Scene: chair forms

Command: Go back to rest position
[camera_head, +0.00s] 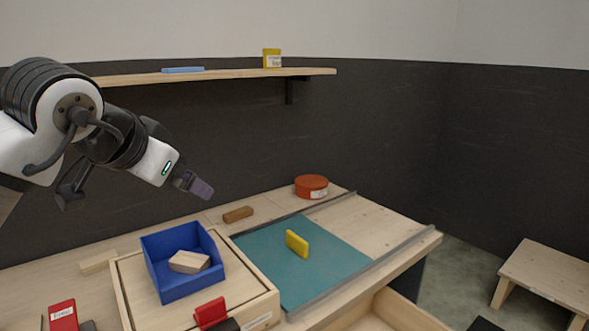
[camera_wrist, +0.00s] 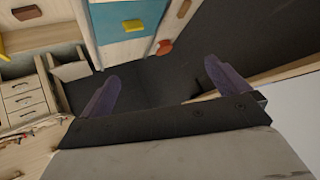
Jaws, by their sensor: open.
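My gripper (camera_head: 195,185) hangs in the air at the left, above the back of the workbench (camera_head: 345,215), in the head view. In the wrist view its two purple fingers (camera_wrist: 163,85) stand wide apart with nothing between them. The gripper touches none of the objects.
A shelf (camera_head: 225,76) holds a yellow box (camera_head: 271,58) and a blue item (camera_head: 183,70). On the bench are a blue bin (camera_head: 170,285) holding a wooden block (camera_head: 189,262), a teal mat (camera_head: 325,270) with a yellow block (camera_head: 297,243), and a red tin (camera_head: 311,186).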

